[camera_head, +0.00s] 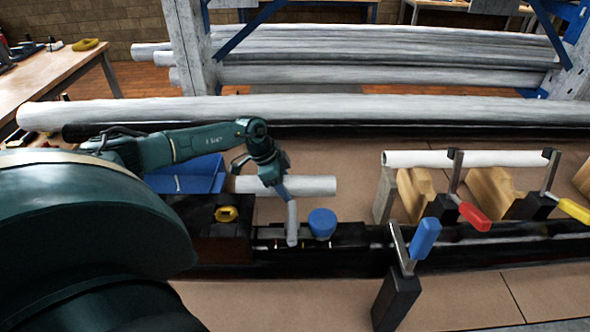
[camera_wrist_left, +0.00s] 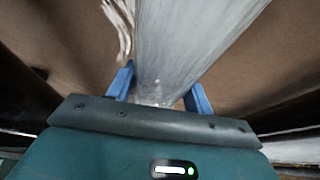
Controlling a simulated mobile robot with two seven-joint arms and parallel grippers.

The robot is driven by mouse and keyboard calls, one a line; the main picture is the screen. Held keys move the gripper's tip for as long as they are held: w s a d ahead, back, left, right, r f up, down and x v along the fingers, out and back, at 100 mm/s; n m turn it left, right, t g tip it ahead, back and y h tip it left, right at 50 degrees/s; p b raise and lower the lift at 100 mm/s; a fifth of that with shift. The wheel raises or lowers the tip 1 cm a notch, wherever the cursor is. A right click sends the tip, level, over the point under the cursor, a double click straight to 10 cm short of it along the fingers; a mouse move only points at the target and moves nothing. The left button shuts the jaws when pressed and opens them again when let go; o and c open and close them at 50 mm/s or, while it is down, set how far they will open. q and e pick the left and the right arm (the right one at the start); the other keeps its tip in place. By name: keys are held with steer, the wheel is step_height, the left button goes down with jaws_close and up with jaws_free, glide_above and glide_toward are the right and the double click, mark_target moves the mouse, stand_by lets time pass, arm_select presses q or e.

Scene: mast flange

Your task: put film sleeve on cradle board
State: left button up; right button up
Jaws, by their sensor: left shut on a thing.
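My left gripper (camera_head: 284,192) is shut on a pale, slim piece, which I take to be the film sleeve (camera_head: 292,224). The piece hangs down from the fingers in front of a lying white tube. The left wrist view shows the blue fingers (camera_wrist_left: 160,88) on either side of a whitish, streaked, translucent length (camera_wrist_left: 185,45). I cannot tell whether its lower end touches the dark surface below. Wooden notched blocks (camera_head: 488,190) at the right carry a clamped white tube (camera_head: 470,158); which part is the cradle board is unclear. My right gripper is not in view.
A white tube (camera_head: 315,185) lies behind the gripper. A blue tray (camera_head: 195,178) and a yellow tape roll (camera_head: 227,214) are to its left. A blue round-topped item (camera_head: 322,222) stands close at its right. A clamp (camera_head: 415,250) with a blue handle stands in front.

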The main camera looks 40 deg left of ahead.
mark_target(285, 209)
arm_select(q)
step_height(285, 209, down, 6)
steer(key=shift+r, duration=0.1)
steer(key=o, duration=1)
steer(key=shift+c, duration=0.2)
steer(key=v, duration=1.2)
steer(key=shift+w+b, duration=0.1)
steer(key=shift+b, duration=0.25)
